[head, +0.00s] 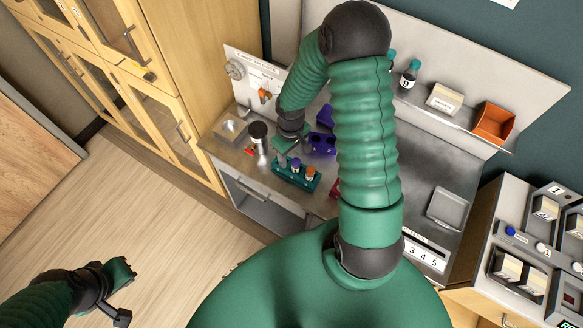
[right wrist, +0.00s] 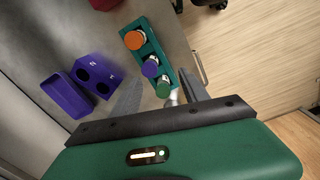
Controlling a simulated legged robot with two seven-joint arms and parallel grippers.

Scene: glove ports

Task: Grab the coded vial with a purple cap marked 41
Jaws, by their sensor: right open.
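A teal rack (head: 283,174) on the metal bench holds vials in a row. In the right wrist view the rack (right wrist: 158,48) holds an orange-capped vial (right wrist: 134,40), a purple-capped vial (right wrist: 150,68) in the middle and a green-capped vial (right wrist: 163,87). The purple cap also shows in the head view (head: 296,162). No number 41 is readable. My right gripper (head: 283,150) is open above the rack's green-capped end, its fingers either side of that vial in the wrist view, contact unclear. My left gripper (head: 122,285) hangs over the floor at lower left; its jaw state is unclear.
A purple two-hole block (right wrist: 95,75) stands beside the rack, with an open purple bin (right wrist: 68,97) next to it. A dark cup (head: 258,131) stands left of the rack. A shelf (head: 440,112) with a bottle and an orange bin (head: 494,123) runs behind.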

